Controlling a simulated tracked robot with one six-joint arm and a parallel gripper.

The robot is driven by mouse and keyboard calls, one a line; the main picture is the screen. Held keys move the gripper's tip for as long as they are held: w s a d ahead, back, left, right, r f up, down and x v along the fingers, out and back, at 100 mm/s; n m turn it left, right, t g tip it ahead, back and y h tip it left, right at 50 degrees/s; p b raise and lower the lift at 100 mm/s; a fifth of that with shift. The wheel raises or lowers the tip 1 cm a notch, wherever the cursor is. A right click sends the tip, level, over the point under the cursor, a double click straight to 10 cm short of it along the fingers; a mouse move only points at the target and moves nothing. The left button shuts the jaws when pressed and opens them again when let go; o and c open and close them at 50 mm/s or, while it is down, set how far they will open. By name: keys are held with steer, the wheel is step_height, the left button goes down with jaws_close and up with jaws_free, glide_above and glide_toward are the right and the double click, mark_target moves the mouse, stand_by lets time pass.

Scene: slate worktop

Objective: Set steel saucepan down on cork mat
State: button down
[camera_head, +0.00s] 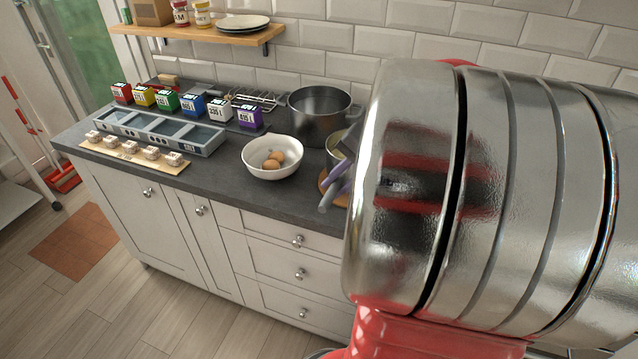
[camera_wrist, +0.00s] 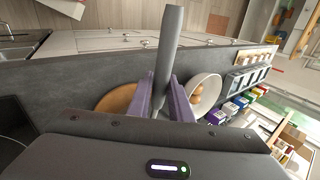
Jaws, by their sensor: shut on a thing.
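The steel saucepan (camera_head: 333,158) shows in the head view at the right of the bowl, mostly hidden behind my arm. My gripper (camera_head: 338,186) has purple fingers shut on its grey handle, whose end points toward the counter's front. In the wrist view my gripper (camera_wrist: 164,90) grips the handle of the saucepan (camera_wrist: 171,40), while the pan body is hidden. The round brown cork mat (camera_head: 325,184) lies below the pan, and part of it shows left of the fingers in the wrist view (camera_wrist: 112,100). I cannot tell whether the pan touches the mat.
A white bowl with eggs (camera_head: 249,160) stands close left of the mat. A large steel pot (camera_head: 313,122) stands behind. Several coloured boxes (camera_head: 190,108), a grey divided tray (camera_head: 205,147) and a board of small items (camera_head: 130,156) are farther left. The counter's front edge is near.

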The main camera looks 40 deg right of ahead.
steer(key=shift+f, duration=1.7)
steer(key=c, duration=1.6)
jaws_free()
steer(key=v, duration=1.2)
steer(key=shift+w, duration=0.1)
